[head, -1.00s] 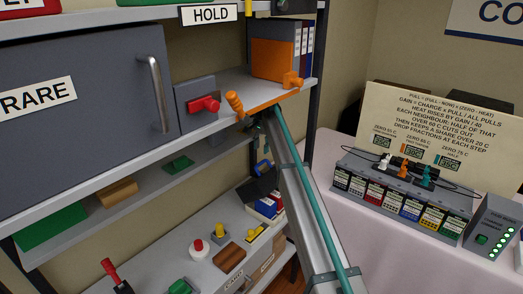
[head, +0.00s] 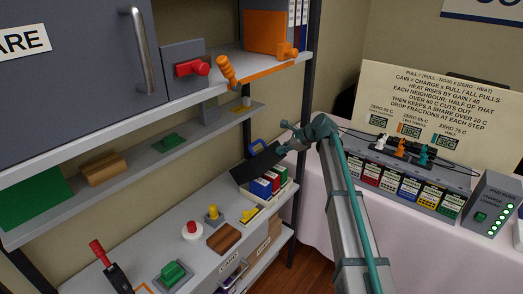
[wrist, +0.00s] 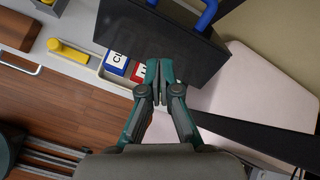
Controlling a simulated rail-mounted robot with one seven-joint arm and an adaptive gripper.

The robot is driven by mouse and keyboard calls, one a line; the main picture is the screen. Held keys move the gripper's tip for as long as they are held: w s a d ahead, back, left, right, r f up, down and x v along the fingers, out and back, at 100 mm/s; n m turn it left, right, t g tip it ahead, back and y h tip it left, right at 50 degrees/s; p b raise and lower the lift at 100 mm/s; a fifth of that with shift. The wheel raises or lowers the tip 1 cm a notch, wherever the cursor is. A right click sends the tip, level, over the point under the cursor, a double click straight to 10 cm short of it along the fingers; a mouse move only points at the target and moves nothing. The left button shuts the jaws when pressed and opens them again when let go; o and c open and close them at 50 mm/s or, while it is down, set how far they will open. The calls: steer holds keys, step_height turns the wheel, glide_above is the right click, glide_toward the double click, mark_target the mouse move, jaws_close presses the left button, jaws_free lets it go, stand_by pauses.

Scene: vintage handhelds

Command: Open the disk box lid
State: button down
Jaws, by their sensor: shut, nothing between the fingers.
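The disk box (head: 286,190) is a pale box on the lower shelf, holding blue, red and other coloured disks. Its dark lid (head: 258,165) stands tilted up with the disks exposed in front of it; the lid's blue handle (head: 257,146) is at its upper part. My gripper (head: 288,138) is just right of the handle and above the lid's right side. In the wrist view, my gripper (wrist: 153,82) is shut and empty, its tips overlapping the lower edge of the lid (wrist: 150,40). Whether they touch it I cannot tell. The handle (wrist: 206,12) shows at the top.
The upper shelf (head: 215,92) with an orange box (head: 265,32) overhangs at left. A dark shelf post (head: 309,90) stands behind my arm. Yellow and red controls (head: 213,214) sit left of the disk box. A table with a panel of coloured cards (head: 400,180) is at right.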

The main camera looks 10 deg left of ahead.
mark_target(255, 158)
steer(key=w+a+m+p, duration=0.1)
steer(key=a+m, duration=0.1)
steer(key=a, duration=0.1)
steer(key=w+a+f+m+t+y, duration=0.1)
steer(key=w+a+m, duration=0.1)
steer(key=a, duration=0.1)
steer(key=w+a+f+m+t+y+p, duration=0.1)
steer(key=a+m, duration=0.1)
steer(key=a, duration=0.1)
steer(key=shift+w+a+p, duration=0.15)
steer(key=shift+p, duration=0.15)
steer(key=shift+w+r, duration=0.1)
steer(key=shift+r, duration=0.05)
stand_by(0.3)
